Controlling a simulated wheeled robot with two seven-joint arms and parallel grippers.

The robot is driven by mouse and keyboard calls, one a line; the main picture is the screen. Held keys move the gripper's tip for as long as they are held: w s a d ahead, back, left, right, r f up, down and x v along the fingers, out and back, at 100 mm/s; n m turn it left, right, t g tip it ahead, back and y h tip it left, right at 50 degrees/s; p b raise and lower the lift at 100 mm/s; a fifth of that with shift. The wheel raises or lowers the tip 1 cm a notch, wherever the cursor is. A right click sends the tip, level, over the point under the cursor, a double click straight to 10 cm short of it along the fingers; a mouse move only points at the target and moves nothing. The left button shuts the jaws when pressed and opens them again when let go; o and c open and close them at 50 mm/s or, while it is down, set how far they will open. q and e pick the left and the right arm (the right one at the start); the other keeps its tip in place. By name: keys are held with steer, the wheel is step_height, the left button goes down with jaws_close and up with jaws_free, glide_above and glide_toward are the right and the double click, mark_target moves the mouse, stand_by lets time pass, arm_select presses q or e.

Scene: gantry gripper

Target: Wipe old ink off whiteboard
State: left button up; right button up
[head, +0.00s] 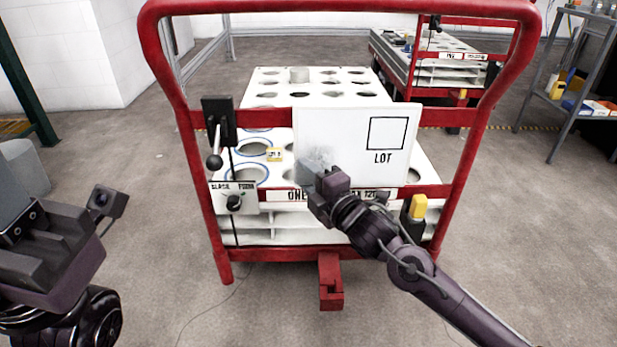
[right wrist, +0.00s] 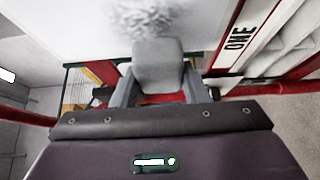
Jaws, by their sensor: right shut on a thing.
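The whiteboard (head: 345,140) is a white panel on the red cart frame, with a black square outline and the word LOT on its right half. A grey ink smudge (head: 318,158) marks its lower left; it also shows as a grey patch in the right wrist view (right wrist: 145,16). My right gripper (head: 325,184) is shut on a grey block-shaped eraser (right wrist: 158,66), close to the smudge at the board's lower left. I cannot tell whether the eraser touches the board. My left gripper (head: 75,225) is at the left, away from the board; its jaws are unclear.
The red cart frame (head: 461,150) surrounds the board. A black lever (head: 215,140) and a knob (head: 234,202) sit left of it, a yellow-topped black holder (head: 417,212) at lower right. White racks with round holes stand behind. A shelf (head: 590,75) stands at far right.

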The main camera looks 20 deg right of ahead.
steer(key=shift+w+d, duration=0.25)
steer(key=shift+w, duration=0.65)
steer(key=d+p, duration=0.1)
steer(key=d, duration=0.1)
steer(key=s+d+p, duration=0.1)
steer(key=d, duration=0.1)
steer(key=shift+w+a+r, duration=0.1)
steer(key=shift+w+a, duration=0.25)
steer(key=shift+a, duration=0.55)
steer(key=shift+w+a+r, duration=0.1)
steer(key=shift+w+a, duration=0.2)
steer(key=shift+a, duration=0.6)
